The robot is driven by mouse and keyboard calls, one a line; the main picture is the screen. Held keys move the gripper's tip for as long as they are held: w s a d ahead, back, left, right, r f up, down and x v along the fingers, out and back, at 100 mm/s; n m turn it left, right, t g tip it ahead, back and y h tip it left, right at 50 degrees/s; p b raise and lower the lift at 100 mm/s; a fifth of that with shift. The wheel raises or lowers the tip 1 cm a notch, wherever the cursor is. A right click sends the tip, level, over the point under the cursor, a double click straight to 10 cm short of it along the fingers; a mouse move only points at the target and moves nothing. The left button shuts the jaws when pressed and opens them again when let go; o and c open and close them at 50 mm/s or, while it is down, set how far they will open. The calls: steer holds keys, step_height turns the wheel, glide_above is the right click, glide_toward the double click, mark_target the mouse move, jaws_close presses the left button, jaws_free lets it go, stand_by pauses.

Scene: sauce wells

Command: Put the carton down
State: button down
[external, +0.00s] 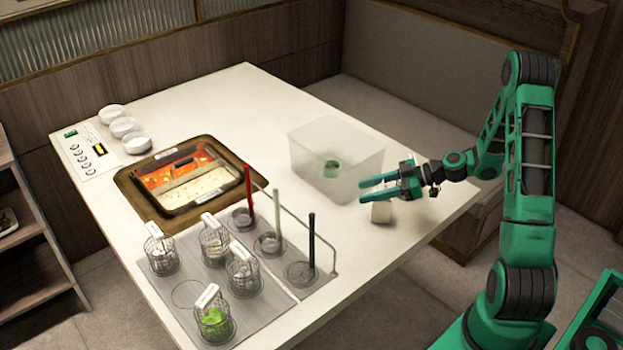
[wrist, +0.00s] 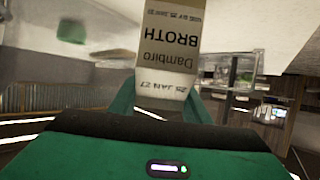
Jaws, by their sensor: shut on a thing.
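The carton (external: 381,212) is a small cream box near the right edge of the white table, just below my gripper's fingers. In the wrist view the carton (wrist: 166,50) stands between the two green fingers, with upside-down lettering reading "BROTH" and "Dambiro". My gripper (external: 362,190) is shut on the carton and reaches in from the right, in front of the clear bin. I cannot tell whether the carton's base touches the table. Part of the carton is hidden behind the fingers and beyond the top of the wrist view.
A hot pot (external: 205,196), wire baskets (external: 243,277) and upright ladles (external: 278,215) fill the left and front. The table (external: 237,110) behind the bin is clear.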

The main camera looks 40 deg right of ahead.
steer(key=shift+f, duration=0.45)
steer(key=shift+f, duration=0.1)
steer(key=c, duration=1)
jaws_free()
steer(key=v, duration=1.2)
steer(key=s+a+m+g+h, duration=0.4)
steer(key=s+a+g, duration=0.2)
steer(key=s, duration=0.2)
steer(key=s+r+m+g+h, duration=0.1)
steer(key=s+r+m, duration=0.1)
steer(key=s, duration=0.4)
steer(key=s+r+m+g+h, duration=0.1)
steer(key=s+r+m+h, duration=0.1)
steer(key=s+m, duration=0.3)
steer(key=s+r+m+g+h, duration=0.1)
steer(key=s+r+m+h, duration=0.1)
steer(key=s, duration=0.6)
steer(key=shift+s+r+m, duration=0.15)
steer(key=shift+r+m, duration=0.55)
steer(key=shift+m, duration=0.5)
